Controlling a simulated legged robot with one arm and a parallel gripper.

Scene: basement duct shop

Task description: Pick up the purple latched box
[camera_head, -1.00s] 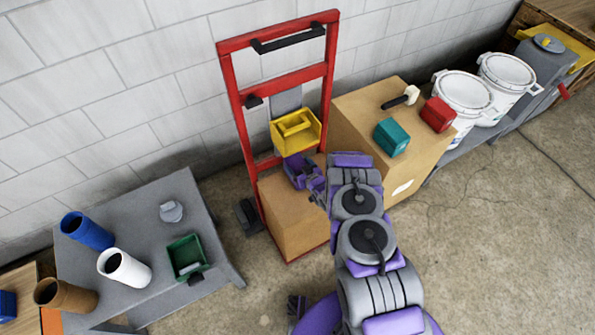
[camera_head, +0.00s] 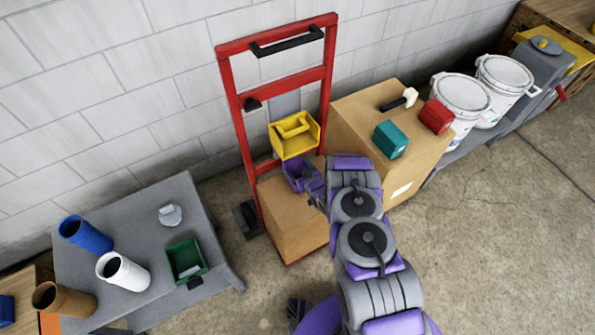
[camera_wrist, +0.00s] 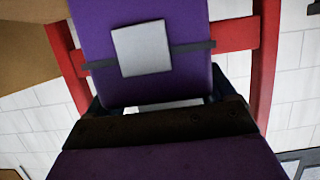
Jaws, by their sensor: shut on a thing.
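The purple latched box (camera_wrist: 180,85) fills the upper middle of the wrist view, with a pale square latch (camera_wrist: 142,48) and a dark band across it. In the head view the purple box (camera_head: 297,172) shows small above the cardboard box on the red hand truck, just below the yellow bin. My gripper (camera_head: 314,181) reaches it from the right and is shut on it. My arm hides part of the box. In the wrist view my gripper (camera_wrist: 160,112) lies against the box's near end; its fingertips are mostly hidden. I cannot tell whether the box touches the cardboard.
A yellow bin (camera_head: 293,146) sits right behind the box, against the red hand truck (camera_head: 239,115). The cardboard box (camera_head: 295,225) is below. A larger carton (camera_head: 365,125) at right bears teal and red boxes and a hammer. A grey table (camera_head: 140,215) stands left.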

